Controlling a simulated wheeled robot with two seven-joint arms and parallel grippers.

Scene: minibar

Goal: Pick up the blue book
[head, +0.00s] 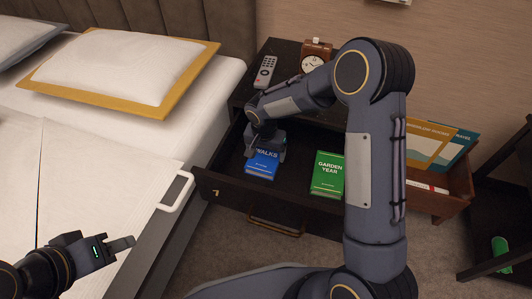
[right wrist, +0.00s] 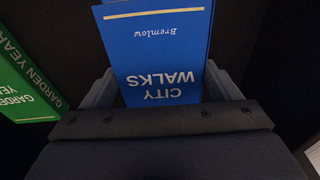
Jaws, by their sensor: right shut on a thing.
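The blue book (head: 262,166), titled "City Walks", is in the open drawer of the dark nightstand. It also shows in the right wrist view (right wrist: 160,50), between the two fingers. My right gripper (head: 268,152) reaches down into the drawer and is shut on the book's upper end; its fingers (right wrist: 162,92) flank the cover in the wrist view. I cannot tell whether the book touches the drawer floor.
A green book (head: 328,174) lies right of the blue book in the drawer (head: 238,194). A remote (head: 265,72) and clock (head: 315,55) are on the nightstand top. A wooden box (head: 450,203) with books stands right. The bed (head: 80,150) borders the left.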

